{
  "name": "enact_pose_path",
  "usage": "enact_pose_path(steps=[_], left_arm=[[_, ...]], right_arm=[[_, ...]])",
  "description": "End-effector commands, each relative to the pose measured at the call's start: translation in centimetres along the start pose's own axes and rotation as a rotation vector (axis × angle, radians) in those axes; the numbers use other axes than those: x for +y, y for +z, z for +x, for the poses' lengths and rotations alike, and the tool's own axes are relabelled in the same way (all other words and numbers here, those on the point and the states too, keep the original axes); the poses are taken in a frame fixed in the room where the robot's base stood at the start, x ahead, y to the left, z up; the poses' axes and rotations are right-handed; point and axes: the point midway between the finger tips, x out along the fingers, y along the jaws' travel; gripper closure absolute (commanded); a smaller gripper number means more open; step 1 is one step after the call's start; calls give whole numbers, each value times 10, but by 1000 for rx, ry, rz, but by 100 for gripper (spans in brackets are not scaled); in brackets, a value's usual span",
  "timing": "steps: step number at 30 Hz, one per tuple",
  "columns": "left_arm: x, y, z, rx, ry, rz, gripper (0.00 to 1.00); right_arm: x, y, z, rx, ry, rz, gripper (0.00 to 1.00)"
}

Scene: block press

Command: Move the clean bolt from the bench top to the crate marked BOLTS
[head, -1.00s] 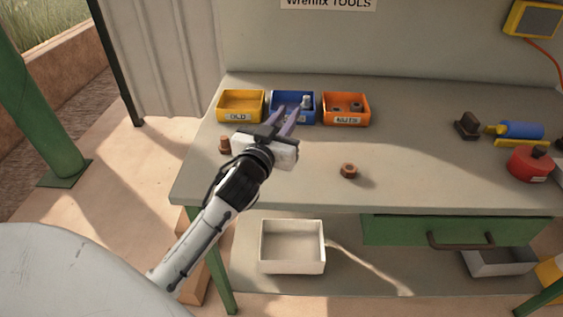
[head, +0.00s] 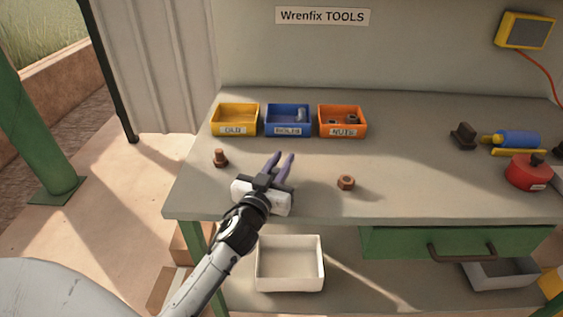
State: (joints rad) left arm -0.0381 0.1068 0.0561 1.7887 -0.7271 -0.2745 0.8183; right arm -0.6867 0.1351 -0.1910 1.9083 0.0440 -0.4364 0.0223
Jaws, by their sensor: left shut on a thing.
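My left gripper (head: 280,157) is low over the bench top, in front of the blue crate. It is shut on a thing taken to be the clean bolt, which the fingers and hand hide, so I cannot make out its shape. The blue crate marked BOLTS (head: 289,131) stands at the back, in the middle of three crates, with a grey bolt (head: 301,115) inside. A rusty bolt (head: 220,158) stands on the bench top (head: 410,155) left of the gripper. My right gripper is not in view.
A yellow crate marked OLD (head: 233,130) and an orange crate marked NUTS (head: 343,131), holding nuts, flank the blue one. A rusty nut (head: 346,182) lies right of the gripper. A red can (head: 528,174) and blue tool (head: 517,138) are at right. The bench's middle right is clear.

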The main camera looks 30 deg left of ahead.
Motion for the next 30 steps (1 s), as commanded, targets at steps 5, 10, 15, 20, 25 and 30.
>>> enact_pose_path(steps=[5,10,15,20,25,30], left_arm=[[0,2,0,1,0,0,68],[0,2,0,0,0,0,64],[0,0,0,1,0,0,64],[0,1,-15,-2,0,-1,64],[0,2,-51,-3,0,-4,64],[0,2,-87,-4,-2,-3,64]], right_arm=[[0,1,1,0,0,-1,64],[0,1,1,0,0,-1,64],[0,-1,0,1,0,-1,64],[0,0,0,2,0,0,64],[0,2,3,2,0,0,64],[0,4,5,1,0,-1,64]])
